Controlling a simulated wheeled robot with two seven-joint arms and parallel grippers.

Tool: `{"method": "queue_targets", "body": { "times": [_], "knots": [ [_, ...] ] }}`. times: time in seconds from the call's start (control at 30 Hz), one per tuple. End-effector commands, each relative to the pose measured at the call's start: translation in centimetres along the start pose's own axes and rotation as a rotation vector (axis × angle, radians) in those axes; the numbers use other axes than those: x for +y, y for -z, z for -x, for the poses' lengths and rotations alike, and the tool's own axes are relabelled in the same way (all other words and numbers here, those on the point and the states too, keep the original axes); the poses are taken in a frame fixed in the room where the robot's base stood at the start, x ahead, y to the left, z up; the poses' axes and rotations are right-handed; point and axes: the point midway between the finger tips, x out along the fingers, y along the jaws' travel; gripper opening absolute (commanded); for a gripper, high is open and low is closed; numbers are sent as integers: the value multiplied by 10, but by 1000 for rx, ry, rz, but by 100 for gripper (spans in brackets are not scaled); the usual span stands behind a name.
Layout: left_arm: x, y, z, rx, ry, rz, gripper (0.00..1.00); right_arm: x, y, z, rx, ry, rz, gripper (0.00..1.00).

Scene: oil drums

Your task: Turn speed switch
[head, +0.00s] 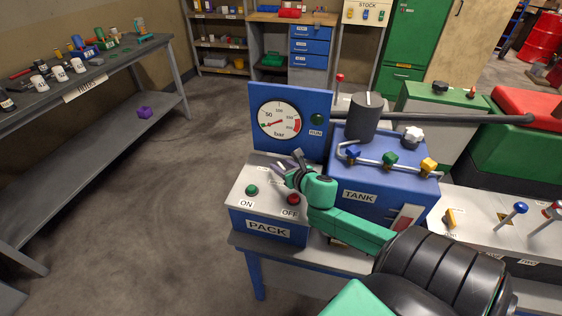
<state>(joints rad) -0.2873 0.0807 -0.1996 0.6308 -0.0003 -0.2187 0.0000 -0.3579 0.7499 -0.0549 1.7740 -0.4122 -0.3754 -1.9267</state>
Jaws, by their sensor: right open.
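My right arm comes in from the lower right, and its green and grey right gripper (288,163) is open over the back of the grey-topped, blue PACK box (268,237). The gripper hides part of the box top, and I cannot tell whether it touches anything there. A green ON button (252,190) and a red OFF button (293,199) show on the box. No control in view is readably marked as a speed switch. A yellow-orange switch handle (450,218) stands on the grey panel at right. My left gripper is not in view.
A blue gauge panel (262,98) stands behind the PACK box. The blue TANK box (372,178), with a dark cylinder (364,117) and coloured valves, stands right of the gripper. Blue-knobbed (520,208) and red-knobbed levers are farther right. Open floor lies left.

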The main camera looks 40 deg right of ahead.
Motion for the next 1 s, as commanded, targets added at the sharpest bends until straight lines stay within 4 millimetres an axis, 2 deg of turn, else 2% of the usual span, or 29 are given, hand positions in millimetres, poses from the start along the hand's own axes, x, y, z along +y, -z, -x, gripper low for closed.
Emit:
{"method": "queue_targets", "body": {
  "times": [0.27, 0.3, 0.37, 0.4, 0.43, 0.77, 1.0],
  "knots": [
    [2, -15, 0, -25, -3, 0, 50, 0, 0, -4, 0, -1, -1, 45],
    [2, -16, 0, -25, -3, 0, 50, 0, 0, -4, 0, -1, -1, 41],
    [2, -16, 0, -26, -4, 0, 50, 0, 0, -4, 0, -1, -1, 18],
    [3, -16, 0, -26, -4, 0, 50, 0, 0, -4, 0, -1, -1, 3],
    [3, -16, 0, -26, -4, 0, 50, 0, 0, -4, 0, -1, -1, 0],
    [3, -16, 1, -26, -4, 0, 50, 0, 0, -4, 1, 13, -8, 0],
    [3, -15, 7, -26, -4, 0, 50, 1, -2, -4, 0, 95, -43, 0]
  ]
}}
